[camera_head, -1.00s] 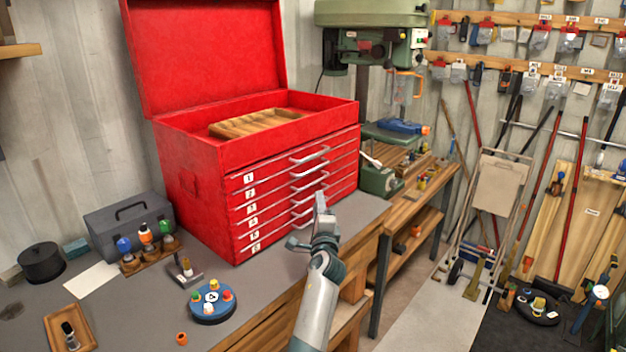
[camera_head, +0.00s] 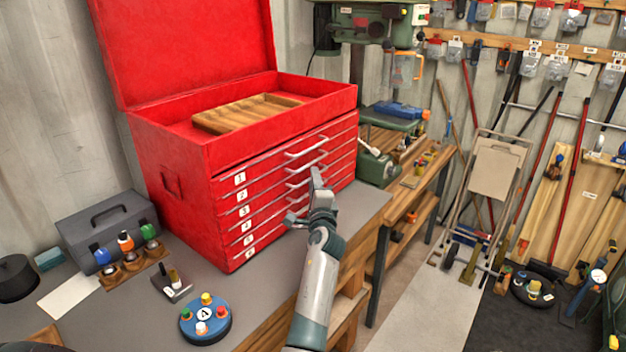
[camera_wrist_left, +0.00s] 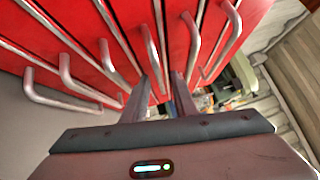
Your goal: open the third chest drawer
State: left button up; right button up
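The red tool chest (camera_head: 150,165) stands on the grey bench with its lid up. Its front has several shut drawers with silver bar handles and number labels. The third drawer (camera_head: 265,203) carries the label 3, and my gripper partly hides its handle. My left gripper (camera_head: 307,193) is upright in front of the handles. In the left wrist view its two fingers (camera_wrist_left: 162,92) are apart, with a handle (camera_wrist_left: 152,50) close to the tips. I cannot tell whether they touch it or which drawer it belongs to. My right gripper is not in view.
A wooden tray (camera_head: 245,112) sits in the chest top. A grey toolbox (camera_head: 108,228), small bottles and a round blue holder (camera_head: 205,318) stand on the bench at left. A green drill press (camera_head: 375,30) is behind at right. The floor at right is partly clear.

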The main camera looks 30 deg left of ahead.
pick_arm(q)
grip_shut()
dwell(0.6)
dwell(0.8)
